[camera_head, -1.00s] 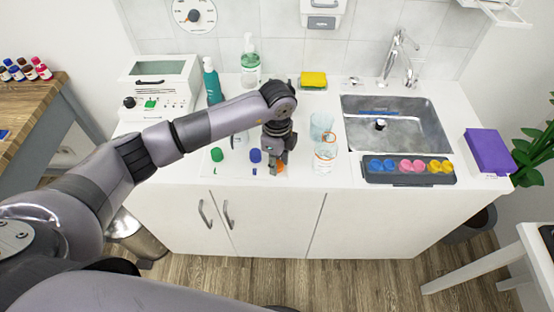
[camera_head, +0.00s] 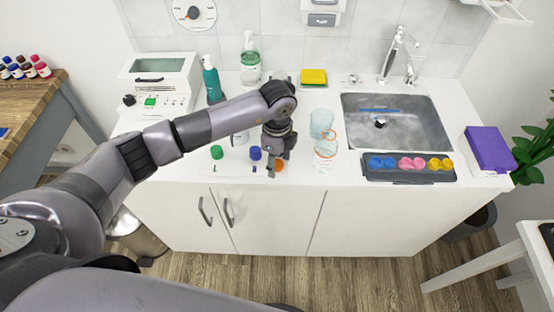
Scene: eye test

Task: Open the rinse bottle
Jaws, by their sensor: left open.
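My left gripper (camera_head: 272,168) points down over the front of the white counter, its fingers apart. An orange cap (camera_head: 279,164) shows just beside and partly behind its fingers; I cannot tell whether they touch. A blue cap (camera_head: 255,153) and a green cap (camera_head: 217,152) stand to the left of the gripper. Whatever is under these caps hardly shows against the white counter. I cannot tell which item is the rinse bottle. A teal bottle (camera_head: 212,82) and a clear pump bottle (camera_head: 250,65) with green liquid stand at the back. My right gripper is not in view.
Clear glass vessels (camera_head: 322,123) with orange rings stand close to the right of the gripper. Farther right are a sink (camera_head: 436,145), a dark tray (camera_head: 410,179) with coloured cups and a purple box (camera_head: 489,150). The counter's front edge is close below the gripper.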

